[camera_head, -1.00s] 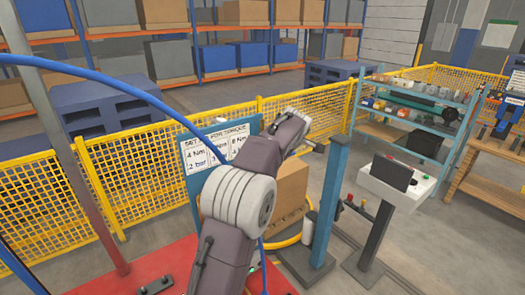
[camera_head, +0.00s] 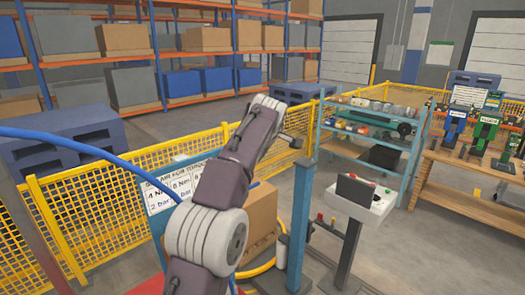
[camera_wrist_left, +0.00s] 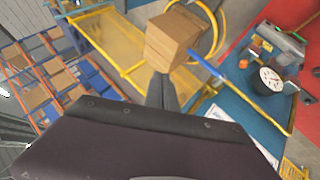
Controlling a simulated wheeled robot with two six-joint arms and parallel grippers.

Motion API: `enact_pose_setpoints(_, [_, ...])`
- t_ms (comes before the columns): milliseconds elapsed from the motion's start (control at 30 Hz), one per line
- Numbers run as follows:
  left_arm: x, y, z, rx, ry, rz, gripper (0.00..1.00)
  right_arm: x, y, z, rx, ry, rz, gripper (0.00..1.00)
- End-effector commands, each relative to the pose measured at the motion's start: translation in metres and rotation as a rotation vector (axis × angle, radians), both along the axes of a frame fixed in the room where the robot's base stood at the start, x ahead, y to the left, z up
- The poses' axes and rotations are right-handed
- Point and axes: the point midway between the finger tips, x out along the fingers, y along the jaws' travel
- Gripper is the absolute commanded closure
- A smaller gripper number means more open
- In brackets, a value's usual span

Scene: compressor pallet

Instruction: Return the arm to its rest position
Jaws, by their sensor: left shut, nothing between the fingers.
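My left arm, dark with a thick pale joint (camera_head: 206,238), rises from the bottom middle of the head view and reaches up and right. Its small dark gripper (camera_head: 294,141) is at the far end, in the air in front of the yellow fence. In the left wrist view the gripper's fingers (camera_wrist_left: 161,82) are together and empty. They overlap the picture of a cardboard box (camera_wrist_left: 178,38) beyond; contact cannot be told. My right gripper is not in view.
A blue post (camera_head: 299,225) and a control console (camera_head: 357,203) stand right of the arm. A torque sign (camera_head: 163,196) is left of it. The yellow fence (camera_head: 95,222) runs behind. A teal shelf (camera_head: 367,130) and wooden bench (camera_head: 470,185) stand further right. A dial gauge (camera_wrist_left: 270,79) shows in the wrist view.

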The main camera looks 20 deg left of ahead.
Motion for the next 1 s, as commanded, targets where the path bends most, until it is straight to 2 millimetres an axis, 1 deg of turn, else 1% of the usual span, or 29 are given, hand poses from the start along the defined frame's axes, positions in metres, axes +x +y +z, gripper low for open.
enact_pose_setpoints(400, [0.000,0.000,-0.001,0.000,-0.001,0.000,1.00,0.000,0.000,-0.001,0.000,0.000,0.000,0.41])
enact_pose_setpoints(467, [0.000,-0.001,-0.009,0.000,-0.001,-0.002,1.00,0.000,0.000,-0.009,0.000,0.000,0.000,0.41])
enact_pose_setpoints(567, [-0.006,-0.006,-0.023,0.001,-0.030,-0.011,1.00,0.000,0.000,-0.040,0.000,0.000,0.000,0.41])
enact_pose_setpoints(600, [-0.014,-0.010,-0.043,-0.001,-0.012,-0.017,1.00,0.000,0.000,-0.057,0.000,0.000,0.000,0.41])
enact_pose_setpoints(633, [-0.020,-0.013,-0.063,-0.006,0.019,-0.022,1.00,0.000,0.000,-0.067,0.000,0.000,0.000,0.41])
enact_pose_setpoints(667, [-0.027,-0.016,-0.082,-0.014,0.052,-0.029,1.00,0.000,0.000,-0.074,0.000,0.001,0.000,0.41])
enact_pose_setpoints(700, [-0.035,-0.021,-0.108,-0.024,0.093,-0.040,1.00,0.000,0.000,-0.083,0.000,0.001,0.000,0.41])
enact_pose_setpoints(767, [-0.049,-0.030,-0.147,-0.031,0.160,-0.075,1.00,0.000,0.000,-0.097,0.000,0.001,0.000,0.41])
enact_pose_setpoints(800, [-0.059,-0.035,-0.175,-0.027,0.208,-0.108,1.00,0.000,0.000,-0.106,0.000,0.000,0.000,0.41])
enact_pose_setpoints(867, [-0.077,-0.045,-0.220,-0.021,0.285,-0.172,1.00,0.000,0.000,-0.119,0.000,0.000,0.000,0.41])
enact_pose_setpoints(900, [-0.092,-0.051,-0.251,-0.015,0.340,-0.223,1.00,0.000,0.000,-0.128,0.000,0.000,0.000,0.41])
enact_pose_setpoints(967, [-0.117,-0.061,-0.299,-0.002,0.423,-0.311,1.00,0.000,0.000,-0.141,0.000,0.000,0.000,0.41])
enact_pose_setpoints(1000, [-0.137,-0.067,-0.330,0.008,0.478,-0.376,1.00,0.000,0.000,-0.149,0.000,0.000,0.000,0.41])
